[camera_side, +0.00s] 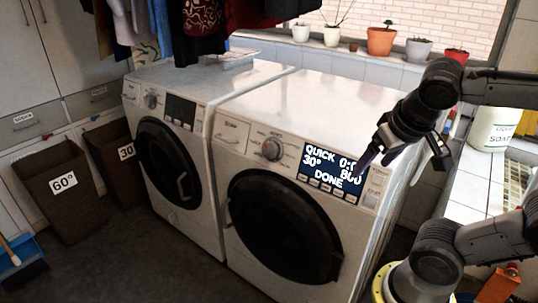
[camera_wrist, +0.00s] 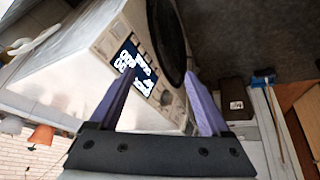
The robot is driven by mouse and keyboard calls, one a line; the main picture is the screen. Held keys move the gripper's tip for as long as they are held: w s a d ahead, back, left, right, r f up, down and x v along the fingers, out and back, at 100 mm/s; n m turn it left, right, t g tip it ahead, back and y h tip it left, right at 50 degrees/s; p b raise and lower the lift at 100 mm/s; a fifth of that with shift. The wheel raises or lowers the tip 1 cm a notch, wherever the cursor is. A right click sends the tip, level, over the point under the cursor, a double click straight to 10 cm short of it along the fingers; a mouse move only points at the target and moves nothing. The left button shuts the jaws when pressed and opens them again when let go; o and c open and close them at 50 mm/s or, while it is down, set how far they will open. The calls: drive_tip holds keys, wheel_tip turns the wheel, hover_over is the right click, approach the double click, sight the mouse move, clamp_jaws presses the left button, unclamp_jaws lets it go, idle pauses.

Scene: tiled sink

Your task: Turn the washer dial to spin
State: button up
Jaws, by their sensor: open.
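The near washer (camera_side: 300,180) has a silver round dial (camera_side: 272,149) left of its lit display (camera_side: 334,173). The display reads "QUICK", "30°" and "DONE", with other digits partly covered. My gripper (camera_side: 364,160) is open and empty, in front of and above the right part of the display, well to the right of the dial. In the wrist view my gripper's two purple fingers (camera_wrist: 163,90) are spread, and the washer's display (camera_wrist: 135,65) shows near the left finger. I cannot make out the dial's setting.
A second machine (camera_side: 180,130) with its own dial stands to the left. Clothes (camera_side: 200,22) hang above it. Potted plants (camera_side: 381,40) line the window ledge. A soap container (camera_side: 493,130) stands on the tiled counter at right. Brown baskets (camera_side: 60,195) stand at far left. The space before the dial is clear.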

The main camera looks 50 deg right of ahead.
sight(270, 152)
drive_tip(key=shift+o, duration=1.1)
drive_tip(key=w+d+r+m+g+h, duration=0.2)
drive_tip(key=w+d+m+g+h, duration=0.1)
drive_tip(key=w+d+h, duration=0.2)
drive_tip(key=w+d, duration=0.2)
drive_tip(key=d, duration=0.1)
drive_tip(key=shift+m+h, duration=0.3)
drive_tip(key=shift+m, duration=0.1)
drive_tip(key=w+f+n+t+h, duration=0.1)
drive_tip(key=w+f+t+h, duration=0.2)
drive_tip(key=w, duration=0.7)
drive_tip(key=w+f+t+h, duration=0.1)
drive_tip(key=w+f+h, duration=0.3)
drive_tip(key=w, duration=0.6)
drive_tip(key=w+a+f+n+t, duration=0.1)
drive_tip(key=a+f+n+t, duration=0.15)
drive_tip(key=f, duration=0.45)
drive_tip(key=w+a+f+n+t, duration=0.15)
drive_tip(key=a+f+n, duration=0.25)
drive_tip(key=f, duration=0.4)
drive_tip(key=x, duration=1.3)
drive_tip(key=shift+w+d+r, duration=0.1)
drive_tip(key=shift+w+d, duration=0.1)
drive_tip(key=shift+d, duration=0.1)
drive_tip(key=shift+c, duration=0.3)
drive_tip(key=c, duration=1.3)
drive_tip(key=shift+n+y, duration=0.25)
drive_tip(key=shift+y, duration=0.15)
